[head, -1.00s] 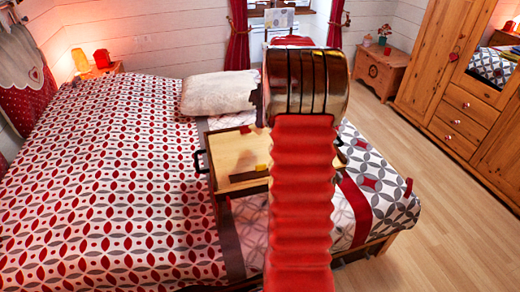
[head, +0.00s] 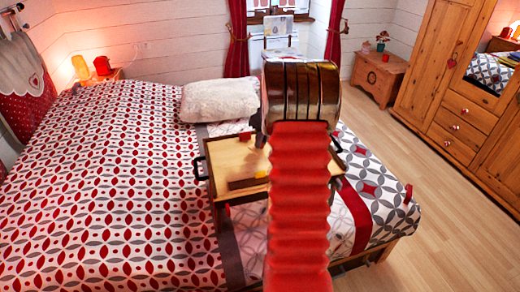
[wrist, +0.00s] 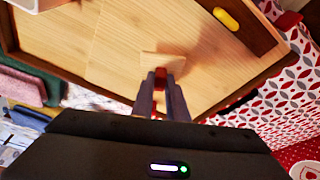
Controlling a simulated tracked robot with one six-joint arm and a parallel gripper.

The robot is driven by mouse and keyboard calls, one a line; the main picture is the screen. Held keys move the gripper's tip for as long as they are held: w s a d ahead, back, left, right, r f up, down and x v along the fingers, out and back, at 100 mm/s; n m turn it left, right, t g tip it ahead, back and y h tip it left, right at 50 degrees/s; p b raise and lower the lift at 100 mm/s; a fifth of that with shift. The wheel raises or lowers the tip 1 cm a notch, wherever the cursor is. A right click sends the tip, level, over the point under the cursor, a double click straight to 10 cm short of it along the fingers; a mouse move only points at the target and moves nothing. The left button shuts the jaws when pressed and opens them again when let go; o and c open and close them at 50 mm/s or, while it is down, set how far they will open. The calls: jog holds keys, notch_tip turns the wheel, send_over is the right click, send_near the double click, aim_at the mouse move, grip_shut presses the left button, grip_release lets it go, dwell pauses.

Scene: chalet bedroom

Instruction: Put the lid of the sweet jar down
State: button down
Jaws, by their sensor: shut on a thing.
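My gripper (wrist: 161,88) shows in the wrist view, its two fingers shut on a small red knob. The knob belongs to a pale wooden lid (wrist: 160,62), which lies just past the fingertips. The lid is over the light wooden bottom of a tray (wrist: 105,30) with dark rims. I cannot tell whether the lid touches the tray. In the head view the tray (head: 228,152) stands on the bed, partly hidden by my arm, which also hides the gripper and the lid. I cannot make out the jar in either view.
A yellow oblong thing (wrist: 226,18) lies at the tray's dark edge strip. The bed (head: 120,190) has a red, white and grey patterned cover. A white pillow (head: 220,100) lies behind the tray. A wooden wardrobe (head: 440,80) stands at the right, with bare floor before it.

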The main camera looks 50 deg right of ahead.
jog(key=shift+f, duration=1.85)
jog(key=shift+f, duration=0.1)
jog(key=c, duration=1.7)
grip_release()
jog(key=shift+c, duration=0.2)
jog(key=v, duration=1.2)
